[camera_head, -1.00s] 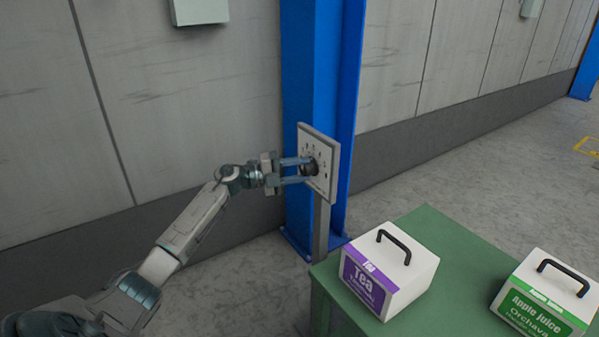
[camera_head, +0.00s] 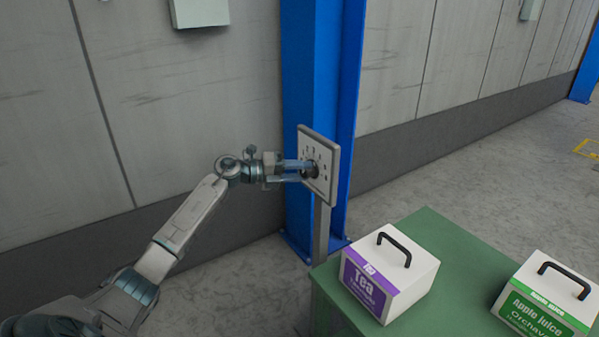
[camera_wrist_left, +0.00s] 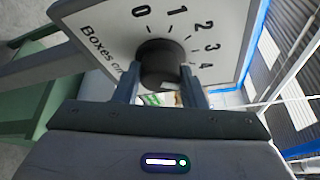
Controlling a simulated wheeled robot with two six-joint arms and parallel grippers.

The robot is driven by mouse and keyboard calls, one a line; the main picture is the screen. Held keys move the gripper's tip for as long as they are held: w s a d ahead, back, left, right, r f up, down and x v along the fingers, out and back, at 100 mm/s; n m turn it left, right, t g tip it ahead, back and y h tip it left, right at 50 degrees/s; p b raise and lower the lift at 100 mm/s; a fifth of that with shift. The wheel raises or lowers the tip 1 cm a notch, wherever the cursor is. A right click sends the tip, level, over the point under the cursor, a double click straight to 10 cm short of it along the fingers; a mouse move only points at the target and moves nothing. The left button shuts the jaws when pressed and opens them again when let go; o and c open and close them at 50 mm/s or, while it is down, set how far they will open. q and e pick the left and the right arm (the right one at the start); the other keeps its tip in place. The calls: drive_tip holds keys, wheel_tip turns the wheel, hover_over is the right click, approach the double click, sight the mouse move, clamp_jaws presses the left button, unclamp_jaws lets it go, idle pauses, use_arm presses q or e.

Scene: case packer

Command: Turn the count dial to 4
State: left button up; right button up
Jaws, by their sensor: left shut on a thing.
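The count dial is a dark round knob (camera_head: 312,171) on a pale square plate (camera_head: 327,187) with markings, mounted on a grey post. In the left wrist view the knob (camera_wrist_left: 162,60) sits between my fingers, and the plate (camera_wrist_left: 105,33) shows the numbers 0, 1, 2, 3 and 4 and the partly hidden words "Boxes on". My left gripper (camera_head: 304,170) is shut on the knob, one finger on each side; it also shows in the left wrist view (camera_wrist_left: 161,72). I cannot make out which number the knob points to. My right gripper is not in view.
A green table (camera_head: 437,222) stands right of the post. It carries a white Tea box (camera_head: 413,278) and a white Apple juice box (camera_head: 551,284), both with black handles. A blue column (camera_head: 313,80) and a grey wall are behind the dial. Floor at the right is clear.

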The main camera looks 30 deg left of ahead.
use_arm(q)
drive_tip(key=shift+f, duration=0.1)
drive_tip(key=o, duration=1)
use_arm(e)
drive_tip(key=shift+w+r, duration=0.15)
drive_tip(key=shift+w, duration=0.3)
use_arm(q)
drive_tip(key=shift+s+a, duration=0.25)
drive_tip(key=shift+a, duration=0.05)
drive_tip(key=shift+b+v, duration=1.15)
drive_tip(key=shift+v, duration=3.85)
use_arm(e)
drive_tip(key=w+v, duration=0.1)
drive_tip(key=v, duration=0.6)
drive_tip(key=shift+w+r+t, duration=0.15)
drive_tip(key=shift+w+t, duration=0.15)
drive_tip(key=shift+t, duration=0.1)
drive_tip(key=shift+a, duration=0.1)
